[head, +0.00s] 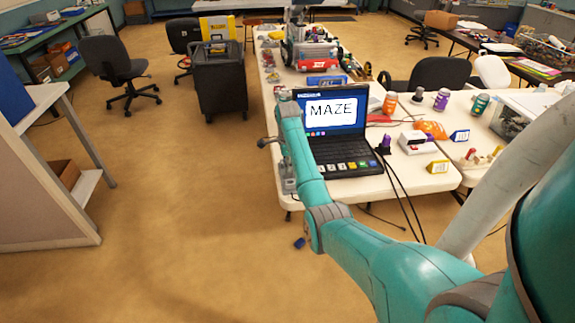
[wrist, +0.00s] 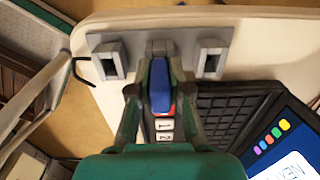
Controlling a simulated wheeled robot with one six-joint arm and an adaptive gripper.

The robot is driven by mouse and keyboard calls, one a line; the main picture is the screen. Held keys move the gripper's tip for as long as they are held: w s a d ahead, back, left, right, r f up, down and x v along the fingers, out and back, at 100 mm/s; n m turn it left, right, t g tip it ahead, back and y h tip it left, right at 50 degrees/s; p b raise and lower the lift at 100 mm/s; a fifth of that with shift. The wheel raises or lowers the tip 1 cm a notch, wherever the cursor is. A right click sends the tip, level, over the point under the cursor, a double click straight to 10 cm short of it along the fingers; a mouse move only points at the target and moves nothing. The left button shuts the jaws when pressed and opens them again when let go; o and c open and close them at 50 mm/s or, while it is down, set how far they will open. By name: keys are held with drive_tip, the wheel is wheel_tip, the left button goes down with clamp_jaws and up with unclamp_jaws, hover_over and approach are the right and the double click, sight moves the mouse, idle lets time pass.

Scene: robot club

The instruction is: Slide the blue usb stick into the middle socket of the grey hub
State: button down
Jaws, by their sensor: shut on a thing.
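The blue usb stick (wrist: 160,88) is in my gripper (wrist: 161,78) in the wrist view, clasped between the two fingers. A red patch shows at its end nearest the palm. The grey hub (wrist: 186,42) lies just beyond it, with a left socket (wrist: 111,61), a right socket (wrist: 210,58) and a middle socket (wrist: 158,47). The stick's far end lines up with the middle socket and meets it in the picture. Its plug is hidden, so I cannot tell how deep it sits. In the head view my arm hides most of the hub and the stick.
A laptop (head: 330,112) showing "MAZE" stands close beside the hub on the white table (head: 430,183). A purple item (head: 385,143), bottles and small yellow signs stand to its right. Black cables hang over the table's front edge.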

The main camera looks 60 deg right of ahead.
drive_tip(key=c, duration=0.6)
unclamp_jaws()
drive_tip(key=shift+r, duration=0.15)
drive_tip(key=shift+r, duration=3.35)
